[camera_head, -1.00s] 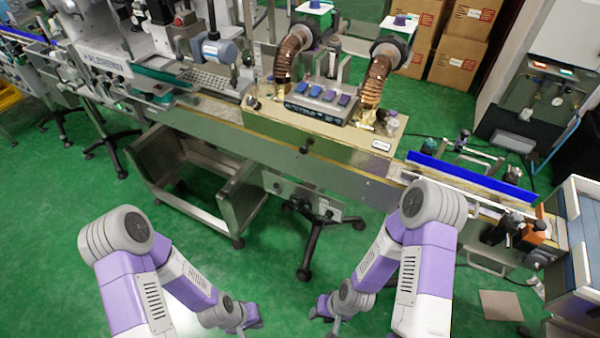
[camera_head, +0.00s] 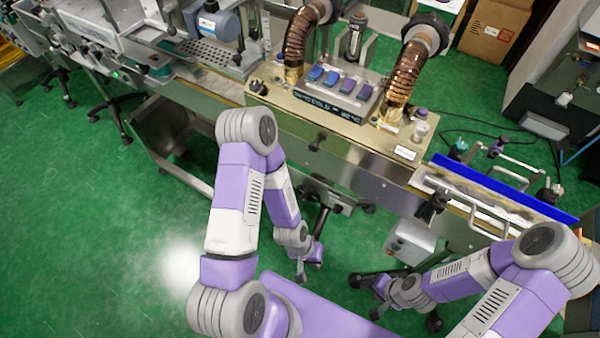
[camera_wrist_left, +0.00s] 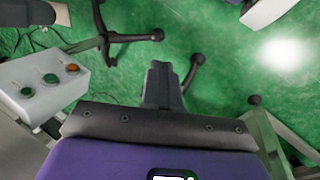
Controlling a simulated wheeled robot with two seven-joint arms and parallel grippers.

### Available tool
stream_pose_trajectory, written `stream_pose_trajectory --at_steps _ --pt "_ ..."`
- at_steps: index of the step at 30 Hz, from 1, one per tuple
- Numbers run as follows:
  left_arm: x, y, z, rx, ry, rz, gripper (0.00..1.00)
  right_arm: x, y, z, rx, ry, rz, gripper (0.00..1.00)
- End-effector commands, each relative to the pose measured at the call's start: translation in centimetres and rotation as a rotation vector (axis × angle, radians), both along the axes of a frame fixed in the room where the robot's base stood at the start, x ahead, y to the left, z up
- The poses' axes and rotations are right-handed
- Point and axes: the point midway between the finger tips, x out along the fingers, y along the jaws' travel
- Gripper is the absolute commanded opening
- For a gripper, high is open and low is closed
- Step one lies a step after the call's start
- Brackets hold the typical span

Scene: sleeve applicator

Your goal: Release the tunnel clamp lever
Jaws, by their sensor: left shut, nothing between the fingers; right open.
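The heat tunnel is a brass-coloured box (camera_head: 278,113) on the conveyor line, with two copper hoses on top. A small black knob or lever (camera_head: 316,140) sits on its front edge. Another dark knob (camera_head: 258,88) is on its left end. I cannot tell which is the clamp lever. My left gripper (camera_head: 301,276) hangs low in front of the line, below and apart from the tunnel. In the left wrist view its fingers (camera_wrist_left: 162,85) are together and empty over the floor. My right gripper (camera_head: 366,298) is open and empty, low to the right.
A control panel with blue buttons (camera_head: 338,92) sits on the tunnel. A blue guide rail (camera_head: 500,190) runs right of it. A grey button box (camera_wrist_left: 42,82) stands left of my left gripper in the wrist view. Green floor (camera_head: 100,230) is open at left.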

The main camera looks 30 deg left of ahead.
Motion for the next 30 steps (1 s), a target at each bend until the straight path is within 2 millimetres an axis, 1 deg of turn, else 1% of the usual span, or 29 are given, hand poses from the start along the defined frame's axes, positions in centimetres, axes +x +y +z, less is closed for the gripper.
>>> stream_pose_trajectory --at_steps 5,8,12,14,17,20,21,23,24,26,27,30 --pt "0.1 -0.3 0.0 -0.011 0.005 -0.012 0.0 0.0 0.0 -0.1 0.0 0.0 0.0 0.43" --pt "0.1 -1.5 0.3 -0.053 0.03 -0.064 0.0 0.0 0.0 -0.3 0.0 0.0 0.0 0.43" --pt "0.0 -3.6 0.9 -0.107 0.117 -0.235 0.0 0.0 0.0 -0.9 0.0 0.0 0.0 0.43" --pt "0.0 -3.7 1.1 -0.09 0.163 -0.33 0.0 0.0 0.0 -1.3 0.0 -0.001 0.0 0.43" --pt "0.8 -2.3 1.4 0.021 0.224 -0.485 0.0 0.0 0.0 -1.8 0.0 -0.001 0.0 0.43" --pt "3.3 0.5 1.7 0.215 0.242 -0.597 0.0 0.0 0.0 -2.3 0.0 -0.001 0.0 0.43" --pt "4.8 1.8 2.0 0.312 0.233 -0.625 0.0 0.0 0.0 -2.5 0.0 -0.001 0.0 0.43" --pt "7.4 3.7 2.8 0.462 0.207 -0.643 0.0 0.0 0.0 -2.8 0.0 -0.001 0.0 0.43" --pt "9.2 4.9 3.5 0.562 0.182 -0.641 0.0 0.0 0.0 -2.9 0.0 -0.001 0.0 0.43" --pt "12.0 6.5 4.9 0.701 0.132 -0.624 0.0 0.0 0.0 -3.1 0.0 -0.001 0.0 0.43" --pt "13.6 7.3 5.9 0.784 0.098 -0.605 0.0 0.0 0.0 -3.2 0.0 -0.001 0.0 0.43" --pt "16.9 8.8 8.3 0.945 0.018 -0.547 0.0 0.0 0.0 -3.5 0.0 -0.001 0.0 0.43"
